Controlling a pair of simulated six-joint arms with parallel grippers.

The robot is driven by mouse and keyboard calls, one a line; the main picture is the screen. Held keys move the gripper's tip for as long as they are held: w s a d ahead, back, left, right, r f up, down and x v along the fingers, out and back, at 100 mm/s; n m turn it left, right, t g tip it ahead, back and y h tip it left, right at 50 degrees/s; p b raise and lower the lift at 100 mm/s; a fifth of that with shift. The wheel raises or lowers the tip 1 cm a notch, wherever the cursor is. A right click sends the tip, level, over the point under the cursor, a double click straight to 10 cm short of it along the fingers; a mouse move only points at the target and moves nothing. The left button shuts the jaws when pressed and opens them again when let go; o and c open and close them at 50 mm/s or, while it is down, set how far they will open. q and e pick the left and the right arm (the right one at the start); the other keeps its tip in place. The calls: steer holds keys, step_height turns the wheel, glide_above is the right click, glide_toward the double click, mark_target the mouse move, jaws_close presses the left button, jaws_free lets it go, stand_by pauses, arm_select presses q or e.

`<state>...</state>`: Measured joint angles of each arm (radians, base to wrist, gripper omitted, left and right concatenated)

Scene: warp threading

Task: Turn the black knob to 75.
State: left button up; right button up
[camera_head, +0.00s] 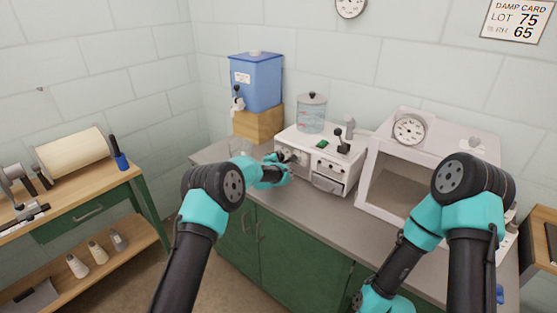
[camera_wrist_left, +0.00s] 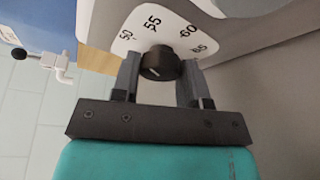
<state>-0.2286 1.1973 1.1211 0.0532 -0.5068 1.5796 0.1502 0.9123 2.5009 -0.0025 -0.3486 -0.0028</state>
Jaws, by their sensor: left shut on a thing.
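The black knob (camera_wrist_left: 160,62) sits on a white dial plate (camera_wrist_left: 152,28) that shows the numbers 50, 55, 60 and 65 around it. A small pale mark shows on the knob face, but I cannot read its setting for certain. My left gripper (camera_wrist_left: 160,78) is shut on the knob, one finger on each side. In the head view my left gripper (camera_head: 288,161) is at the left end of the white instrument's front (camera_head: 323,167), and hides most of the dial. My right arm is on the right, its gripper out of sight below the frame.
A blue tank (camera_head: 256,82) stands on a wooden block (camera_head: 258,124) behind left. A white open-fronted chamber (camera_head: 412,150) is at right. A wall card (camera_head: 516,22) reads LOT 75, RH 65.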

arm_select(q)
steer(key=shift+m, duration=0.3)
steer(key=o, duration=0.9)
steer(key=shift+s, duration=0.15)
steer(key=v, duration=1.7)
steer(key=shift+s+d+f, duration=0.1)
steer(key=shift+f, duration=0.05)
